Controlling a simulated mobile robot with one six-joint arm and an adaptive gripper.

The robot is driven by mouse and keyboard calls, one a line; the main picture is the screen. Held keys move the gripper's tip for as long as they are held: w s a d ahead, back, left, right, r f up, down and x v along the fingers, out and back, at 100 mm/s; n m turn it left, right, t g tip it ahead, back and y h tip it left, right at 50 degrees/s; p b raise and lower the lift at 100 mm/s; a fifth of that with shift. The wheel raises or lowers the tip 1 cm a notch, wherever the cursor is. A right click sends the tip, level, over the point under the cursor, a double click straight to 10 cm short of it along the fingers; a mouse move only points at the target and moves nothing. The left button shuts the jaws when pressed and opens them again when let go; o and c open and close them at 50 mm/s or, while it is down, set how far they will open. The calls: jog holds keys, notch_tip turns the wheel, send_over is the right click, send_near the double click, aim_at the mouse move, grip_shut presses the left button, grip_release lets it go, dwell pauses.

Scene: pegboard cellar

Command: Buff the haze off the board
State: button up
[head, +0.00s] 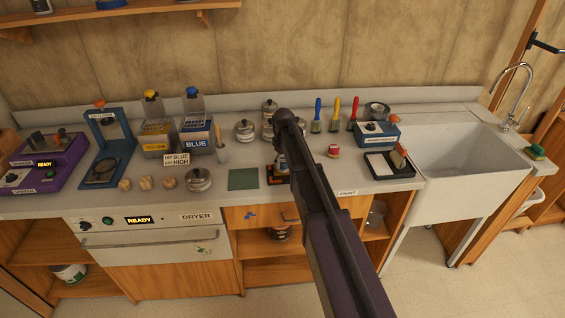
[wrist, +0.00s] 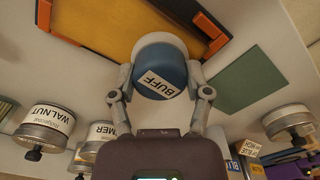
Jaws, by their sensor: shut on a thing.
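My gripper (wrist: 160,80) is shut on a round blue pad with a white rim, labelled BUFF (wrist: 171,68). The pad overlaps the lower right edge of the yellow-orange board (wrist: 112,28) in the wrist view. The board lies in a frame with dark and orange parts. I cannot tell whether the pad touches the board. In the head view my arm hides most of the gripper and pad, and only part of the board's dark and orange holder (head: 277,178) shows on the counter. Any haze is too faint to make out.
A green mat (head: 243,179) lies left of the board. Labelled tins, including WALNUT (wrist: 46,125), stand close by. A lidded tin (head: 198,179) and wooden knobs (head: 146,183) are further left. A black-and-white tray (head: 387,166) and a sink (head: 455,150) are to the right.

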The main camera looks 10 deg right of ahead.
jog(key=shift+s+d+f, duration=0.1)
jog(key=shift+d+f, duration=0.05)
jog(key=shift+d, duration=1.5)
jog(key=shift+d, duration=0.15)
jog(key=shift+d, duration=1.65)
jog(key=shift+f, duration=0.1)
jog(key=shift+s+a, duration=0.1)
jog(key=shift+a, duration=0.1)
jog(key=shift+a, duration=1.65)
